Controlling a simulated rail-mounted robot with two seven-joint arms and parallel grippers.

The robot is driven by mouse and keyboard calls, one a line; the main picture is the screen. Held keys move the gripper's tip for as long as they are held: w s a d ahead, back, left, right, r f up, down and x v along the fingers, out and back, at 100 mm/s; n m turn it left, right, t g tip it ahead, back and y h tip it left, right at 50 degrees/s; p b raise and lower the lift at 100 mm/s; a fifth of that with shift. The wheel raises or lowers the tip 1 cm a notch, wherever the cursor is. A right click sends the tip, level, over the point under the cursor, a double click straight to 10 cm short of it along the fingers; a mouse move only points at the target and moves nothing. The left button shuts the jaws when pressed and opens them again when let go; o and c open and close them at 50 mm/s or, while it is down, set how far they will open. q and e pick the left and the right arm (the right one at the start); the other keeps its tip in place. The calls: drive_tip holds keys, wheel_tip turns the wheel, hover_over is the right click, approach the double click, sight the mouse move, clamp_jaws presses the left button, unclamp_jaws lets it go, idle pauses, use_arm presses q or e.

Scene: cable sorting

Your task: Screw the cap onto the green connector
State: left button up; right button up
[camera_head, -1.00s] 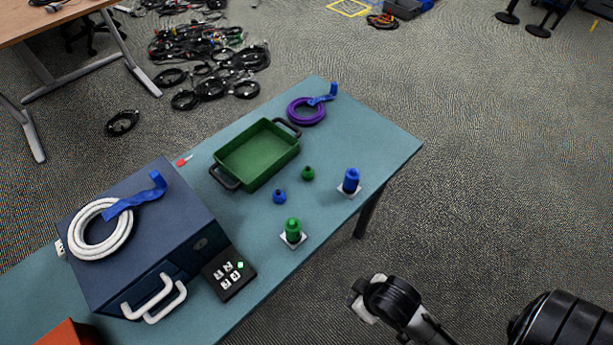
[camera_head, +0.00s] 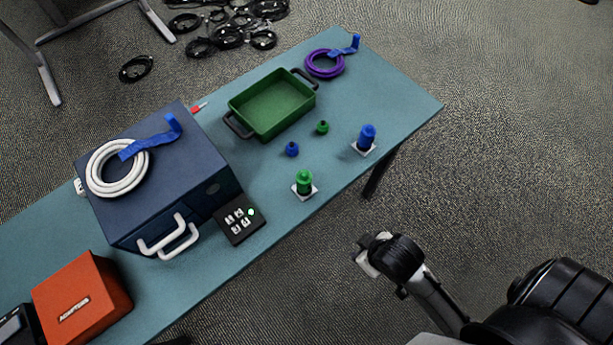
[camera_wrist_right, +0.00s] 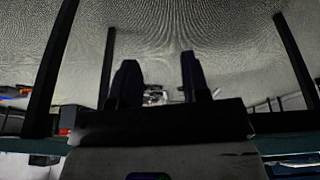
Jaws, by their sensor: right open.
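The green connector (camera_head: 304,182) stands upright on a white square base near the table's front edge. A small green cap (camera_head: 322,127) sits apart from it on the table, farther back. A blue connector (camera_head: 366,137) stands on a similar base to the right, and a small blue cap (camera_head: 292,149) lies left of the green cap. My right gripper (camera_head: 368,258) is off the table's front side, over the floor, apart from all these things. In the right wrist view its two dark fingers (camera_wrist_right: 160,85) are apart with nothing between them. My left gripper is not in view.
A green tray (camera_head: 235,102) with black handles stands behind the caps, with a purple cable coil (camera_head: 325,65) beyond. A blue box (camera_head: 205,165) bears a white cable coil (camera_head: 92,172). A black keypad (camera_head: 236,235) and an orange box (camera_head: 100,290) are left. The table's right end is clear.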

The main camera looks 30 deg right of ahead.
idle(0.4)
drive_tip(key=shift+o, duration=0.3)
drive_tip(key=o, duration=0.3)
drive_tip(key=shift+a, duration=0.1)
drive_tip(key=shift+r, duration=0.1)
